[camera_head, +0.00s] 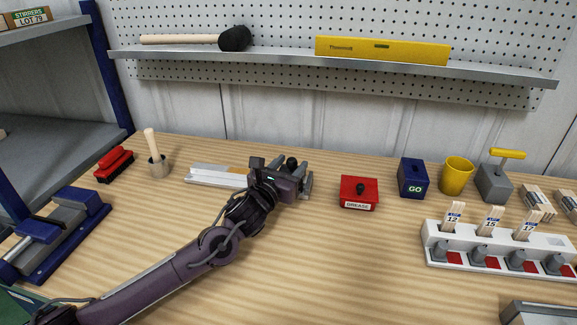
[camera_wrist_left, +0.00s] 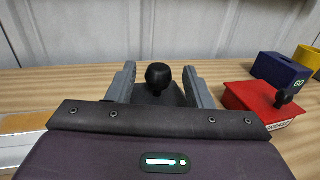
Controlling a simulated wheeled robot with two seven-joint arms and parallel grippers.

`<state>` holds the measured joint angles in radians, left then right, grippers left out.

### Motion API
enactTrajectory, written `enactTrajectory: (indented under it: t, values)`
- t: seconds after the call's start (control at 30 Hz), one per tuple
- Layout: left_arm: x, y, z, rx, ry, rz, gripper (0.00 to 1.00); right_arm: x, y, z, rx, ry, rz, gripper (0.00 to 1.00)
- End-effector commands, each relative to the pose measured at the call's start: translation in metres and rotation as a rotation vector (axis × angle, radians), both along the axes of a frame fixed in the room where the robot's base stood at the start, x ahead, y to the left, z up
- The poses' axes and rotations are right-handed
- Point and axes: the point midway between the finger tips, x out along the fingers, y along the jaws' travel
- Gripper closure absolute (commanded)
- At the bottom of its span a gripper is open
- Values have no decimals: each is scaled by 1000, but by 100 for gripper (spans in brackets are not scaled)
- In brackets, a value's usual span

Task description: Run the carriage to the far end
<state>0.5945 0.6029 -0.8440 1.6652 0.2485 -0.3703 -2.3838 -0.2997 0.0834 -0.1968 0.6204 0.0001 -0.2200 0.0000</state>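The carriage's black knob (camera_head: 292,162) stands at the right part of a pale metal track (camera_head: 212,178) with an orange strip at the back of the bench. In the left wrist view the knob (camera_wrist_left: 158,76) rises from a dark grey body (camera_wrist_left: 172,94) between my fingers. My left gripper (camera_head: 300,182) reaches over the track's right part. Its fingers (camera_wrist_left: 160,84) are apart, one on each side of the knob, with gaps showing. The gripper and forearm hide the track's right end and most of the carriage. My right gripper is not in view.
A red grease box (camera_head: 359,192) sits right of my left gripper. Beyond it are a blue GO box (camera_head: 413,178), a yellow cup (camera_head: 455,176) and a white stick rack (camera_head: 497,252). A blue vise-like fixture (camera_head: 55,235) stands left. The front middle bench is clear.

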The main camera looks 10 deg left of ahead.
Motion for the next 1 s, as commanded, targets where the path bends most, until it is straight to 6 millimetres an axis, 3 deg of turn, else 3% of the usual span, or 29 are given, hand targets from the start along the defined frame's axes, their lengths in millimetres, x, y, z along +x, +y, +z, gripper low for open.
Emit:
enactTrajectory:
  t: [0.33,0.73,1.0]
  values:
    - [-3,2,-1,0,1,2,52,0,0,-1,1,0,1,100]
    - [-61,19,-2,2,0,0,52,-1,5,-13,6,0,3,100]
    - [-75,23,0,0,-1,1,52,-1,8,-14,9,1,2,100]
